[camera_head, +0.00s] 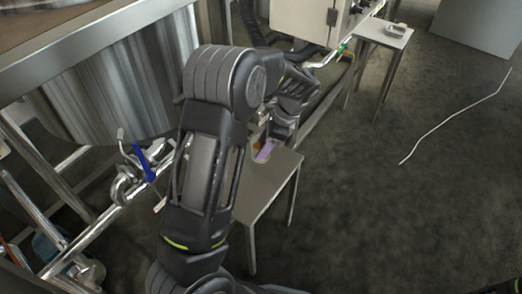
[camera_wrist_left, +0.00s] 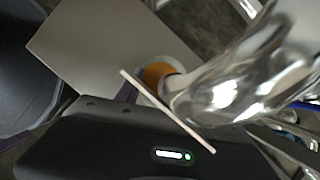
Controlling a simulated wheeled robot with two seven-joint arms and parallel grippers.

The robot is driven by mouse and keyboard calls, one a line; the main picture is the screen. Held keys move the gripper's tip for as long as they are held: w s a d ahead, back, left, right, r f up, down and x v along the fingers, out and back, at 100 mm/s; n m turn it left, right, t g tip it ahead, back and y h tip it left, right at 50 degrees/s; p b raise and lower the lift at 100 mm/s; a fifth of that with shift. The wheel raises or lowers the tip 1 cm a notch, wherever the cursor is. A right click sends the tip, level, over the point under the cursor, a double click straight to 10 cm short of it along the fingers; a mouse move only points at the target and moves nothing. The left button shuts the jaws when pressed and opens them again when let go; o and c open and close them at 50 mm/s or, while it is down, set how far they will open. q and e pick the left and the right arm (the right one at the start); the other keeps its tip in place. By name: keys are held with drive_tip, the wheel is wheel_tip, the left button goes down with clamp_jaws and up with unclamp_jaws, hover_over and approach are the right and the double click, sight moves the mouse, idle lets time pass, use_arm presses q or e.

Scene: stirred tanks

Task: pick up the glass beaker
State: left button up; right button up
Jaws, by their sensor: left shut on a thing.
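My left gripper (camera_head: 264,137) is low over the near small grey table, partly hidden behind my own arm in the head view. In the head view I cannot make the beaker out surely. My right gripper is not in view.
A steel tank (camera_head: 105,85) and pipes with a blue handle (camera_head: 144,163) stand left. Another small table (camera_head: 372,30) stands farther back. Floor at right is mostly clear.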

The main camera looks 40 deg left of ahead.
use_arm(q)
clamp_jaws()
drive_tip(key=shift+r, duration=0.15)
drive_tip(key=shift+r, duration=0.45)
wheel_tip(320, 180, up, 3)
drive_tip(key=shift+p, duration=0.95)
drive_tip(key=w+d+p, duration=0.2)
drive_tip(key=w+d, duration=0.7)
drive_tip(key=d, duration=0.6)
drive_tip(key=shift+w+d+f+p, duration=0.2)
drive_tip(key=shift+f+p, duration=0.1)
drive_tip(key=shift+f, duration=0.05)
